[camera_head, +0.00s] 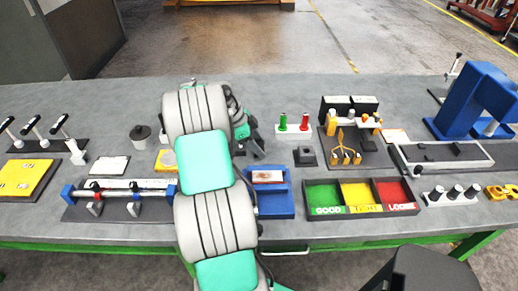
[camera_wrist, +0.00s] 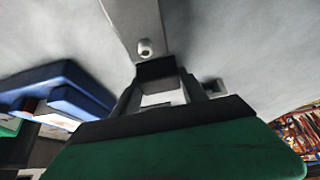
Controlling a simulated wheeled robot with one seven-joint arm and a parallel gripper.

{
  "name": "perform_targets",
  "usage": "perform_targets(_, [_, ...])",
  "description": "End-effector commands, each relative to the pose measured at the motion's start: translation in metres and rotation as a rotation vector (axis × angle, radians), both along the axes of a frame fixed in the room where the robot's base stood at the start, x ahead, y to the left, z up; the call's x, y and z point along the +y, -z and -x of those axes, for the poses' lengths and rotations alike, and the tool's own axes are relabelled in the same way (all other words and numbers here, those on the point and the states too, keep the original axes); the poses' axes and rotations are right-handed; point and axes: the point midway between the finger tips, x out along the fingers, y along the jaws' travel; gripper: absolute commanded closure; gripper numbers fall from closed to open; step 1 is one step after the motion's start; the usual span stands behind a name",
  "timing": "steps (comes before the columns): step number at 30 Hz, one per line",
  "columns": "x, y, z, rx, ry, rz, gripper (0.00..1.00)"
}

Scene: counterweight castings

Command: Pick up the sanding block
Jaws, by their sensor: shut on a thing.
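My gripper (camera_head: 256,148) is above the middle of the bench, behind the blue tray, and partly hidden by my arm in the head view. In the wrist view my gripper (camera_wrist: 160,84) has its dark fingers closed on a small dark block, which I take for the sanding block (camera_wrist: 155,69). Only part of the block shows between the fingertips. A pale grey strip with a round bolt head reaches from the top of that view to the block; I cannot tell what it belongs to. The head view does not show the block clearly.
The blue tray (camera_head: 277,208) holds a reddish-brown and white item (camera_head: 268,176). Right of it is a three-part bin (camera_head: 309,216) in green, yellow and red. Red and green pegs (camera_head: 293,123), a dark fixture with yellow parts (camera_head: 346,146) and a blue press (camera_head: 470,100) stand farther right.

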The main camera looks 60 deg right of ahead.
Motion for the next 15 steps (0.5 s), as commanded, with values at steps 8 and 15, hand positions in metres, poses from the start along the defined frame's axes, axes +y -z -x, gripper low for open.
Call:
perform_targets(8, [-0.0002, -0.0001, -0.0001, 0.000, 0.000, 0.000, 0.79])
perform_targets(15, [-0.0002, -0.0005, -0.0003, 0.000, 0.000, 0.001, 0.94])
